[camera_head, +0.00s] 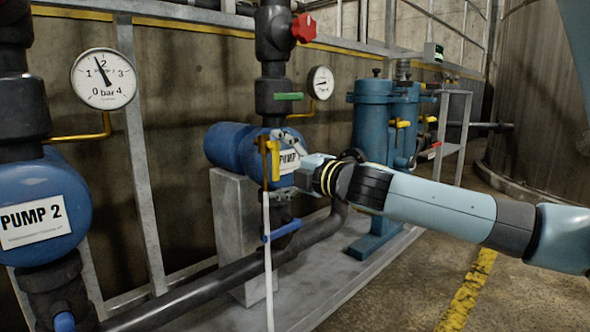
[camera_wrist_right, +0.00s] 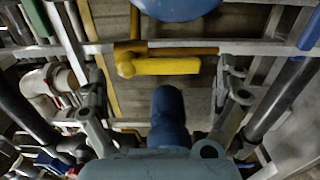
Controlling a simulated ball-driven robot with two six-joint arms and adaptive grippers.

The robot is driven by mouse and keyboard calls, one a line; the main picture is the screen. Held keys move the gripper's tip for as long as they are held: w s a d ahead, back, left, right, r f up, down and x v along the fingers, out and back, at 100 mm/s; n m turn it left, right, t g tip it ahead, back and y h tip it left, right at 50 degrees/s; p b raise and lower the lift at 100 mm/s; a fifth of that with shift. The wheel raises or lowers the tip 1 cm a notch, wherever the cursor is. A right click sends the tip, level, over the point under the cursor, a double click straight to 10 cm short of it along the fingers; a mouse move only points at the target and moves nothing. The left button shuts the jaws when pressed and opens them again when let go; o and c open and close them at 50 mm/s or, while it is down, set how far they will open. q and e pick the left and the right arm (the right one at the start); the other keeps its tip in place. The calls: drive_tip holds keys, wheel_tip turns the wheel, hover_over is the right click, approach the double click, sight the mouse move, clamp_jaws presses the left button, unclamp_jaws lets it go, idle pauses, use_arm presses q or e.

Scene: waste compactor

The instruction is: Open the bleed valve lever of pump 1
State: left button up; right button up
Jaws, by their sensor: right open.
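Pump 1 is a blue pump (camera_head: 225,145) in the middle of the head view, its white label partly covered by my right gripper. The yellow bleed valve lever (camera_head: 275,163) is at its front, above a thin white vertical pipe (camera_head: 267,265), and appears to point downward. My right gripper (camera_head: 285,146) is open at the pump's front, close to the lever. In the right wrist view the yellow lever (camera_wrist_right: 165,66) lies across the space between the two spread fingers (camera_wrist_right: 162,80). Whether a finger touches it cannot be told. My left gripper is not in view.
A green handle (camera_head: 289,96) and a red valve knob (camera_head: 304,28) are above pump 1; a blue handle (camera_head: 281,231) is below. Pump 2 (camera_head: 45,205) and a pressure gauge (camera_head: 104,78) are at the left. A blue filter unit (camera_head: 371,125) stands behind my right arm. Open floor lies front right.

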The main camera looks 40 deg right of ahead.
drive_tip(key=shift+s+d, duration=0.15)
drive_tip(key=shift+s, duration=2.55)
